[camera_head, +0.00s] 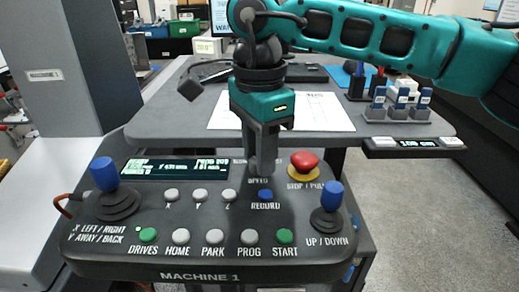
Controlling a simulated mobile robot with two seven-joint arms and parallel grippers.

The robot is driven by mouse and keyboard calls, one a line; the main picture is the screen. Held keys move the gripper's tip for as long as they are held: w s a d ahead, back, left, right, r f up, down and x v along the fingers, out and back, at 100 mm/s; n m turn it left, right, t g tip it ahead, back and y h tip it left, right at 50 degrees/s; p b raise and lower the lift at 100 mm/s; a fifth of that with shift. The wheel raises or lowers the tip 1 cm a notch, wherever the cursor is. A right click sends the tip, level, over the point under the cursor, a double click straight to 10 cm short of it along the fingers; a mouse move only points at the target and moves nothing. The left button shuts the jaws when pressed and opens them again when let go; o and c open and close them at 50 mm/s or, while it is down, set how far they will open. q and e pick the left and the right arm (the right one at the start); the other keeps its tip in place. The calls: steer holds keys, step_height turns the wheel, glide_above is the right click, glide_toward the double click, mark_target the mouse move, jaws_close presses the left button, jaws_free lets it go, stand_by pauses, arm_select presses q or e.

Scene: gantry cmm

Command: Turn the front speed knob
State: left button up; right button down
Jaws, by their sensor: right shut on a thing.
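My right gripper (262,168) comes down from the top, teal with dark fingers. It is shut on the speed knob at the upper middle of the control panel (110,262). The fingers hide nearly all of the knob, so which way it points cannot be told. A partly covered SPEED label (258,181) shows just below the fingertips. A lit display (175,168) is on the panel to the left of the gripper. My left gripper is not in view.
The red stop button (304,160) is close to the right of the fingers, and the blue RECORD button (265,195) just below. Blue-topped joysticks stand at left (104,173) and right (332,195). A grey desk (180,100) with paper (320,112) lies behind.

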steer(key=shift+n, duration=0.4)
steer(key=c, duration=0.8)
jaws_free()
steer(key=shift+c, duration=0.2)
step_height(320, 180, up, 13)
steer(key=shift+p, duration=0.4)
steer(key=shift+s+f, duration=0.1)
